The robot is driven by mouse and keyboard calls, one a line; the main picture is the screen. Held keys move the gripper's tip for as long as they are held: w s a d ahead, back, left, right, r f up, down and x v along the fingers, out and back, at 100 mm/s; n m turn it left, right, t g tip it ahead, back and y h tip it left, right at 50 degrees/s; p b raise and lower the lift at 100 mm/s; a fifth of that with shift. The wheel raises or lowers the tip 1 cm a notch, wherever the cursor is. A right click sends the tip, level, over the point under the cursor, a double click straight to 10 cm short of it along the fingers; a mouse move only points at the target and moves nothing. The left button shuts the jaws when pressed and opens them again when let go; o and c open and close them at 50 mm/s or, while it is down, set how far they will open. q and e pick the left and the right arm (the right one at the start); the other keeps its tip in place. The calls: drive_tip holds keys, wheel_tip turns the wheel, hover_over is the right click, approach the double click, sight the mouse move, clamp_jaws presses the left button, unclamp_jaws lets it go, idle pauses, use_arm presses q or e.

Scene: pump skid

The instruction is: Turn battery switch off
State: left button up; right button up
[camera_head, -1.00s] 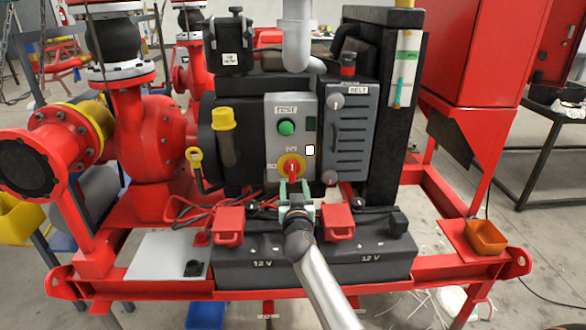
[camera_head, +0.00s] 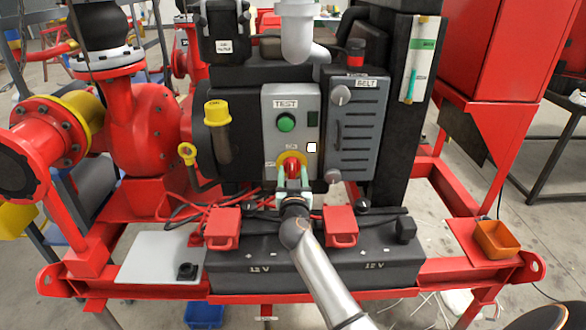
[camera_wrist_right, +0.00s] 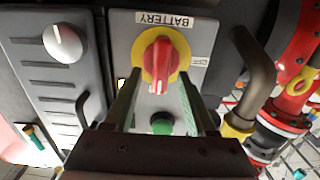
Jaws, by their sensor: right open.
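The battery switch (camera_head: 291,164) is a red knob on a yellow disc, low on the grey control panel (camera_head: 271,140). It also shows in the right wrist view (camera_wrist_right: 158,60), where its white-marked handle points toward the green button, so upward in the head view. My right gripper (camera_head: 292,184) is open just in front of the switch. In the right wrist view my right gripper (camera_wrist_right: 159,82) has one pale finger on each side of the handle's marked end; I cannot tell whether they touch it. My left gripper is not in view.
The green test button (camera_head: 286,122) sits above the switch. A grey belt cover (camera_head: 352,130) stands close on the right. Black batteries (camera_head: 270,265) with red terminal covers (camera_head: 341,227) lie below my right arm. A yellow-topped pipe (camera_head: 217,115) is on the left.

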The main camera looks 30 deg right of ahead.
drive_tip(key=shift+w, duration=0.1)
drive_tip(key=shift+c, duration=0.2)
clamp_jaws()
idle(0.4)
